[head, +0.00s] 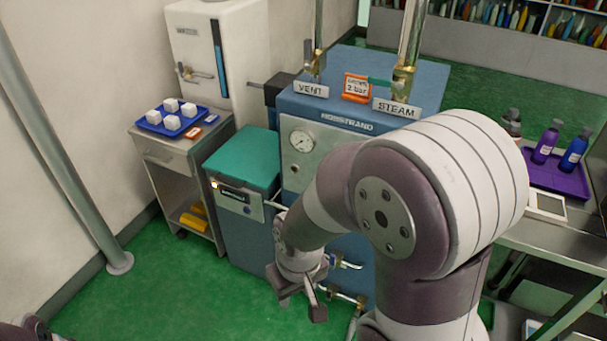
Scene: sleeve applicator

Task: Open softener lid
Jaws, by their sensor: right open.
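The softener looks to be the blue-grey cabinet (242,228) in the middle of the head view, though I cannot read its label. Its teal lid (240,162) lies flat on top and looks closed. My right gripper (301,308) is open, low in front of the machinery, below and to the right of the lid, and apart from it. Nothing shows between its fingers. My right arm hides part of the larger blue unit. Only a bit of my left arm shows in the bottom left corner; its gripper is out of frame.
A blue unit (330,160) with a gauge and VENT and STEAM signs stands right of the softener. Valves stick out low near my right gripper. A grey cart (160,150) with a blue tray is at left. A purple tray (555,175) with bottles is at right. Green floor at front left is clear.

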